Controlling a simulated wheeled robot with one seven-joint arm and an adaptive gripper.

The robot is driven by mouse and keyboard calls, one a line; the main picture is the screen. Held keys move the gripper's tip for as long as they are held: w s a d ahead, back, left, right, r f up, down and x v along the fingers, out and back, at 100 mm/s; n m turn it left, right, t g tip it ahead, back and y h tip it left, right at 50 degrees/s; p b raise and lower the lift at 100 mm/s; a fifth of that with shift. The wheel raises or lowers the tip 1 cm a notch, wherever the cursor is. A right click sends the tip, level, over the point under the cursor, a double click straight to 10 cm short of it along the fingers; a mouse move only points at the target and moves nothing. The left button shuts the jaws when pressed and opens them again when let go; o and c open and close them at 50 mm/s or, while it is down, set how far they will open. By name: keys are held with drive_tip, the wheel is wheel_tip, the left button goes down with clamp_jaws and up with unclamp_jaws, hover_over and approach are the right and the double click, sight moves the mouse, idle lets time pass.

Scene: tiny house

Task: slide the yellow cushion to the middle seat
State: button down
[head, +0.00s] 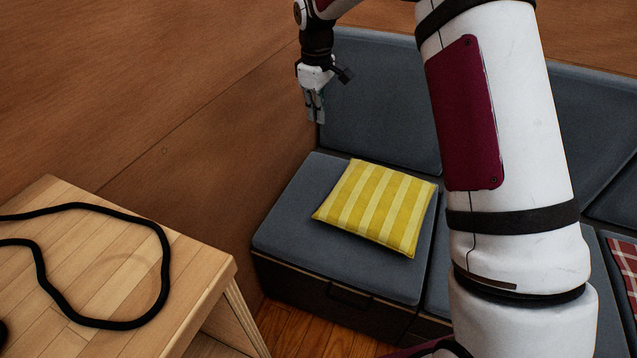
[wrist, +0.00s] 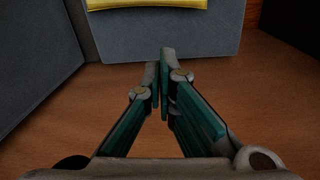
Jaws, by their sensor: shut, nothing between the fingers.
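The yellow striped cushion (head: 376,207) lies flat on the left seat (head: 291,213) of the grey sofa, near that seat's right side. My gripper (head: 316,120) is shut and empty, pointing down, above and behind the left seat near the wooden wall. It is apart from the cushion, up and to its left in the head view. In the wrist view my gripper (wrist: 165,55) shows its fingers together, and the cushion's yellow edge (wrist: 155,4) is at the top. The middle seat (head: 437,284) is mostly hidden behind my arm.
A wooden table (head: 120,265) with a black cable (head: 160,240) stands at the front left. Grey back cushions (head: 375,100) line the rear. A red plaid cushion (head: 625,262) shows at the right edge. The wooden wall (head: 215,140) is close beside my gripper.

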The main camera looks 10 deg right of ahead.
drive_tip(key=shift+n+g, duration=0.5)
drive_tip(key=shift+n, duration=0.4)
drive_tip(key=w+f+b, duration=0.2)
drive_tip(key=f, duration=0.7)
drive_tip(key=w+f+b, duration=0.1)
drive_tip(key=f+b, duration=0.2)
drive_tip(key=f, duration=0.7)
drive_tip(key=w+f+b, duration=0.2)
drive_tip(key=f+b, duration=0.1)
drive_tip(key=f, duration=0.7)
drive_tip(key=shift+w+f, duration=0.1)
drive_tip(key=shift+w, duration=0.2)
drive_tip(key=shift+s+d+r+b, duration=0.1)
drive_tip(key=shift+s+d+b, duration=0.25)
drive_tip(key=shift+d, duration=0.2)
drive_tip(key=shift+s+d+r+b, duration=0.1)
drive_tip(key=shift+s+d+b, duration=0.2)
drive_tip(key=shift+d, duration=0.2)
drive_tip(key=shift+s+d, duration=0.45)
drive_tip(key=shift+d, duration=0.1)
